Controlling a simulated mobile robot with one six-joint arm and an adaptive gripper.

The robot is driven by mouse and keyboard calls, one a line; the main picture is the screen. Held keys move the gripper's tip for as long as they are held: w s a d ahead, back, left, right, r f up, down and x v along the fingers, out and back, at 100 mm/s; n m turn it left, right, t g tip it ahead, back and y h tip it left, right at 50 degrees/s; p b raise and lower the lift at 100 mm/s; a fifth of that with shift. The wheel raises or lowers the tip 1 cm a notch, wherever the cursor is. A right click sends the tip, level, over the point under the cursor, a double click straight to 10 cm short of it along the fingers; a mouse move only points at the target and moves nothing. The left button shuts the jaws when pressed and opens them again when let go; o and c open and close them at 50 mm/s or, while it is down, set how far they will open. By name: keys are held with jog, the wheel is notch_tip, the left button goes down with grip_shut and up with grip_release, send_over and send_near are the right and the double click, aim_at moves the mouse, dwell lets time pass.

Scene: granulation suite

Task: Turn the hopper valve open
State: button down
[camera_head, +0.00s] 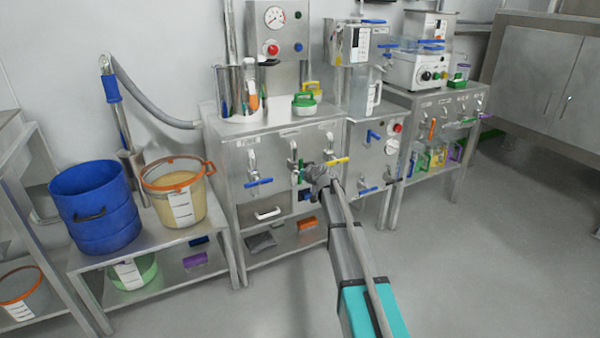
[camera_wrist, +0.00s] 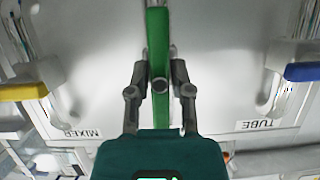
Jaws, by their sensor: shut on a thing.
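A green valve handle (camera_wrist: 158,35) runs up and down the wrist view between the two fingers of my gripper (camera_wrist: 160,75), which is shut on it. No label for this handle is readable. In the head view the green handle (camera_head: 301,173) shows in small part on the steel front panel, between a blue-handled valve and a yellow-handled one. My gripper (camera_head: 316,180) is in front of it there and hides much of it. Upside-down labels in the wrist view read TUBE (camera_wrist: 262,125) on the blue valve's side and MIXER (camera_wrist: 82,132) on the yellow valve's side.
The blue handle (camera_head: 258,182) and yellow handle (camera_head: 337,160) are close on either side. A drawer handle (camera_head: 267,213) is below left. A blue drum (camera_head: 95,210) and an orange-rimmed bucket (camera_head: 176,205) stand at left. The floor (camera_head: 470,240) at right is clear.

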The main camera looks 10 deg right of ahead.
dwell(0.3)
jog(key=c, duration=0.5)
grip_release()
jog(key=shift+c, duration=0.2)
